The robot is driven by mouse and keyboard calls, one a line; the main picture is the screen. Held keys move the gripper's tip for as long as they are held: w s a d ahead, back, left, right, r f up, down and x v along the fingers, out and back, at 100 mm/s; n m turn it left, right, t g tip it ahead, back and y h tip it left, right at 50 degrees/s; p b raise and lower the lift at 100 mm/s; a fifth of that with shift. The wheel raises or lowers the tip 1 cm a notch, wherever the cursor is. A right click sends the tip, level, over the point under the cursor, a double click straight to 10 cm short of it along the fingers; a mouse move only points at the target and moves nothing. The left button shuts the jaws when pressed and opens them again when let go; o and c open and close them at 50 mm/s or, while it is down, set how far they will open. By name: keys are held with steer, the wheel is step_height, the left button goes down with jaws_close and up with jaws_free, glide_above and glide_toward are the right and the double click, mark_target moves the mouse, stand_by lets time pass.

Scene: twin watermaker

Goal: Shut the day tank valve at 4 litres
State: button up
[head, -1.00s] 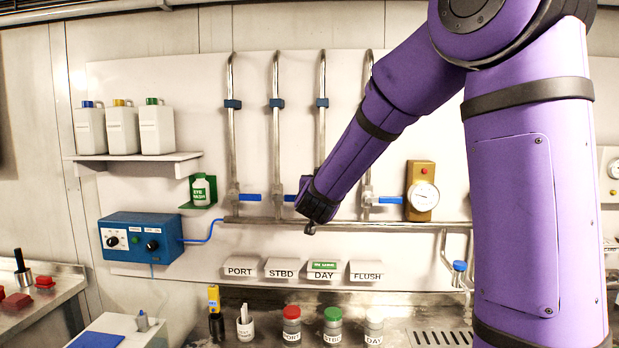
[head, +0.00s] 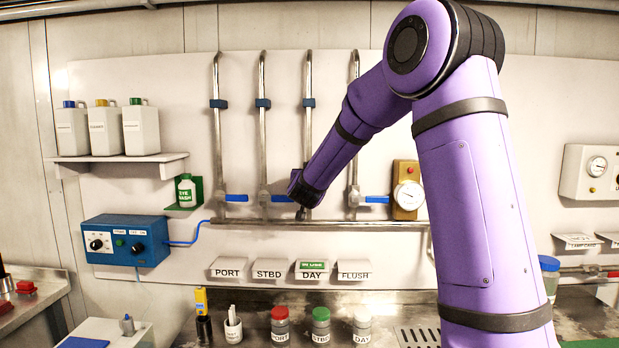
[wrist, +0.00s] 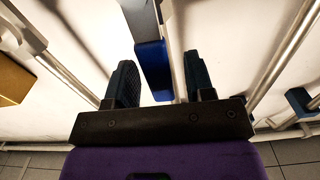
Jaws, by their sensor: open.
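In the head view my gripper (head: 301,212) is at the valve on the third pipe (head: 308,100), above the DAY label (head: 312,275). My wrist hides this valve there. In the wrist view my gripper (wrist: 160,82) is open, with a dark finger on each side of a blue handle (wrist: 153,68). This handle runs along its pipe. I cannot tell whether a finger touches it. A clear container with a blue lid (head: 549,264) stands at right, partly behind my arm; I cannot read its level.
The PORT (head: 236,198), STBD (head: 280,199) and FLUSH (head: 374,199) handles lie crosswise to their pipes. A brass gauge block (head: 407,172) is right of FLUSH. A green tag (head: 312,264) sits on the DAY label. Lidded jars (head: 280,325) stand on the bench below.

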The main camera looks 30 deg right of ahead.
jaws_close()
steer(key=shift+s+d+m, duration=0.1)
steer(key=shift+d+m, duration=0.05)
steer(key=shift+m, duration=0.15)
steer(key=shift+s+d+f+m, duration=0.45)
steer(key=shift+d+m, duration=0.2)
steer(key=shift+m, duration=0.8)
steer(key=shift+s+d+f+m, duration=0.45)
steer(key=shift+d+m, duration=0.2)
steer(key=shift+m, duration=0.85)
steer(key=shift+s+d+f+m, duration=0.45)
steer(key=shift+d+m, duration=0.2)
steer(key=shift+m, duration=0.8)
jaws_free()
steer(key=shift+s+r, duration=0.1)
